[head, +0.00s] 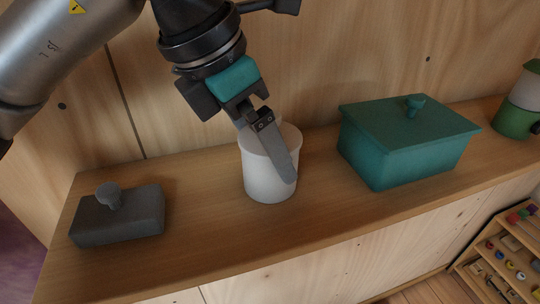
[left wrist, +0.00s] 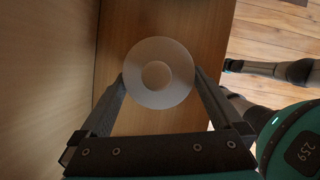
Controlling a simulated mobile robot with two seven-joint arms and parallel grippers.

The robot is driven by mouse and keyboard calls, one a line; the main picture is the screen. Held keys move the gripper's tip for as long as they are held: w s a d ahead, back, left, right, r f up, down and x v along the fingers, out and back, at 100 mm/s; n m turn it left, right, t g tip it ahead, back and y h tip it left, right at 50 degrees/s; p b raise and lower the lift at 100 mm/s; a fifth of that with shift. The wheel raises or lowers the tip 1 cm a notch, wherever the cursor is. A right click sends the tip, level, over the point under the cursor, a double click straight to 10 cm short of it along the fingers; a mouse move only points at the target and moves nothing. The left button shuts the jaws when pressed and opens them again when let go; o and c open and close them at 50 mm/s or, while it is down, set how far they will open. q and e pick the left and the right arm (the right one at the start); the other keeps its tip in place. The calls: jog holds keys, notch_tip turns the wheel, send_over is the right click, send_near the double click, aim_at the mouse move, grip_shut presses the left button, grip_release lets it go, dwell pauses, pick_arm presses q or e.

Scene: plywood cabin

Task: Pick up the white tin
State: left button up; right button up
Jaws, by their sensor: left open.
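The white tin (head: 268,178) is a round, upright can standing on the wooden shelf top. In the left wrist view its round top with a paler central disc (left wrist: 157,75) shows from above. My left gripper (head: 279,152) comes down over the tin from above, tilted. It is open, with one finger across the tin's near side; the other is mostly hidden behind the tin. In the left wrist view the fingers of the left gripper (left wrist: 160,82) lie on either side of the tin. I cannot tell whether they touch it. My right gripper is not in view.
A dark grey lidded box (head: 118,213) stands to the left and a larger teal lidded box (head: 405,155) to the right. A green and white container (head: 516,120) is at the far right. A plywood wall (head: 340,60) rises close behind. Shelf room (head: 205,190) beside the tin is clear.

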pick_arm(q)
jog(key=x, duration=0.4)
jog(key=shift+f+p, duration=0.2)
jog(key=shift+p, duration=0.1)
jog(key=shift+c, duration=0.2)
jog(key=shift+r, duration=0.1)
jog(key=c, duration=1.1)
